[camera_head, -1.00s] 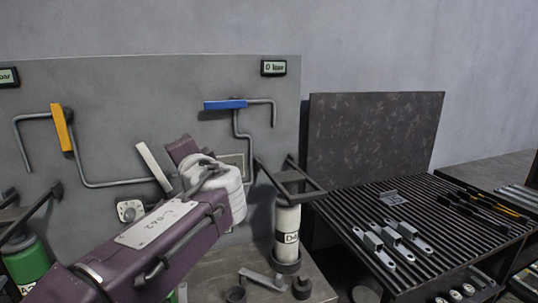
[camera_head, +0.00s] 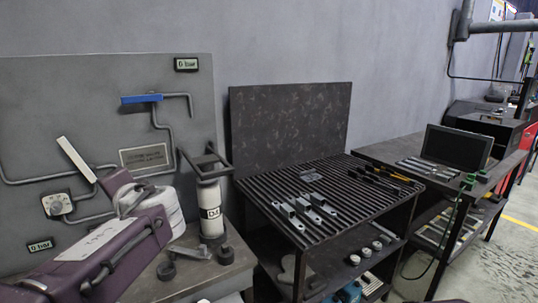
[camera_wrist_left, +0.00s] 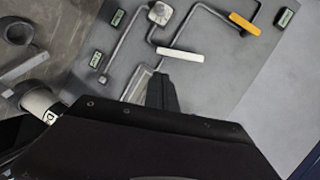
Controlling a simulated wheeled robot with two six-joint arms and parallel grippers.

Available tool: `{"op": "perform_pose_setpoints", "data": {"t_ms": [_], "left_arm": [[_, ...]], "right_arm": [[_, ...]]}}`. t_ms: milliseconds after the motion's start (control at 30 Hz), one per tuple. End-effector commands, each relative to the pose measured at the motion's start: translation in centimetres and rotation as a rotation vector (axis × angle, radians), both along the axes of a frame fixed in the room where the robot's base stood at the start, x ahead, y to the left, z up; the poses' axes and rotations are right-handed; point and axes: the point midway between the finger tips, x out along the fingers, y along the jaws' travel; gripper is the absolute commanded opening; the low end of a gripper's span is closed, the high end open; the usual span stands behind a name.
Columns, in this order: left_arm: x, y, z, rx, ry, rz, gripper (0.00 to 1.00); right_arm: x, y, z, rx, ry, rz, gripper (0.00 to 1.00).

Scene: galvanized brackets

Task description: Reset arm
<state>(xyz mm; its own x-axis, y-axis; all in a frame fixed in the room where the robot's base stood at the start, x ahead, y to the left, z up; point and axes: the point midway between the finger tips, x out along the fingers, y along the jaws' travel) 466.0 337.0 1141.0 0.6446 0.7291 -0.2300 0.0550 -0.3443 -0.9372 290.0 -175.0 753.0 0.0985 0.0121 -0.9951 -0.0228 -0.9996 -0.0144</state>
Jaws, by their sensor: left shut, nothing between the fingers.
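My left arm (camera_head: 95,255), purple with a white wrist, comes in from the lower left in front of the grey pipe panel (camera_head: 90,100). Its gripper fingers are hidden in the head view. In the left wrist view my left gripper (camera_wrist_left: 161,92) shows as dark fingers, shut and empty, pointing toward the panel. It appears apart from the panel's white lever (camera_wrist_left: 180,54) and yellow lever (camera_wrist_left: 243,23). My right gripper is in neither view. Several galvanized brackets (camera_head: 306,212) lie on the slatted table (camera_head: 270,190).
A white cylinder (camera_head: 210,208) in a black frame stands right of my arm. A loose metal bracket (camera_head: 190,250) and dark rings lie on the near bench. A blue lever (camera_head: 141,98) is on the panel. A further bench (camera_head: 380,150) holds a dark screen (camera_head: 458,148). Open floor lies at right.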

Motion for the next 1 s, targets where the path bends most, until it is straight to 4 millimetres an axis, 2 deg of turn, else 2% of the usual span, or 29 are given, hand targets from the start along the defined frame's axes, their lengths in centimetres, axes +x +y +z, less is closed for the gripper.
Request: {"op": "perform_pose_setpoints", "data": {"t_ms": [267,367,467,500,600,700,800,900,933,1000], "left_arm": [[-1.1,-0.4,-10.9,-0.181,0.204,0.025,0.0],[-2.7,-1.3,-16.4,-0.294,0.304,0.043,0.0],[-5.4,-2.9,-22.9,-0.449,0.422,0.075,0.0],[-6.9,-3.9,-25.6,-0.526,0.468,0.095,0.0],[-10.8,-6.6,-31.1,-0.71,0.559,0.153,0.0],[-14.4,-9.4,-35.0,-0.885,0.614,0.225,0.0],[-17.6,-12.6,-37.8,-1.058,0.628,0.306,0.0],[-18.8,-15.2,-39.1,-1.208,0.581,0.365,0.0],[-17.7,-15.8,-39.0,-1.243,0.539,0.347,0.0],[-17.7,-15.6,-35.0,-1.228,0.55,0.335,0.0]], "right_arm": [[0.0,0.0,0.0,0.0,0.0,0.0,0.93],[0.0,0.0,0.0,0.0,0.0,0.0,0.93],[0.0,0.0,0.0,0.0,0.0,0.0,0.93],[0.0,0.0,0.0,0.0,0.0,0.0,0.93],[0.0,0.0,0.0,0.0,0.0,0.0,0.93],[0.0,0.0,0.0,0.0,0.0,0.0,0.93],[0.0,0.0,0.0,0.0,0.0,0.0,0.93],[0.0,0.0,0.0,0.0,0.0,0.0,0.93],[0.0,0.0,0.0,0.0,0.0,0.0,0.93],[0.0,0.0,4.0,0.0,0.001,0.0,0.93]]}}
